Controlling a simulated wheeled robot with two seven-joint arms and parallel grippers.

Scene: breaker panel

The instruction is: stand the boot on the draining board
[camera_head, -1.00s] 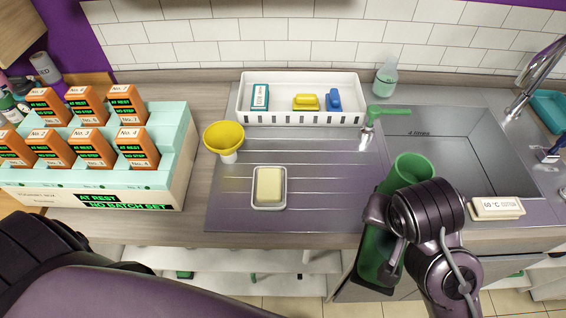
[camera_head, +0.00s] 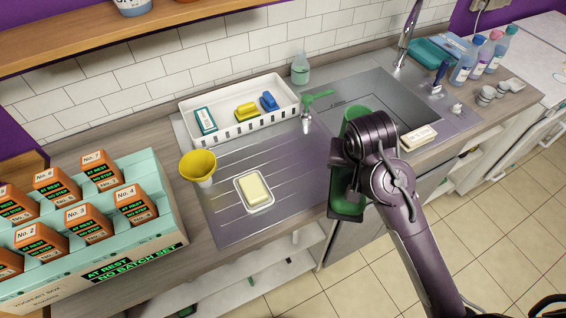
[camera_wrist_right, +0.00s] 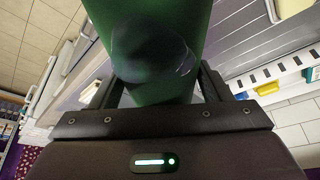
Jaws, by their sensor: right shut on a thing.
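The green boot (camera_head: 347,203) is in my right gripper (camera_head: 346,170), roughly upright, in front of the counter's front edge near the sink. My right wrist covers part of it. In the right wrist view the boot (camera_wrist_right: 190,30) fills the space between the two fingers of the gripper (camera_wrist_right: 155,88), which is shut on it. The draining board (camera_head: 290,172) is the ribbed metal area left of the sink, to the left of the boot. My left gripper is out of view.
A soap dish with yellow soap (camera_head: 257,190) sits on the board, with a yellow funnel (camera_head: 199,165) at its left edge. A white rack (camera_head: 240,128) stands behind. The board's right part is bare.

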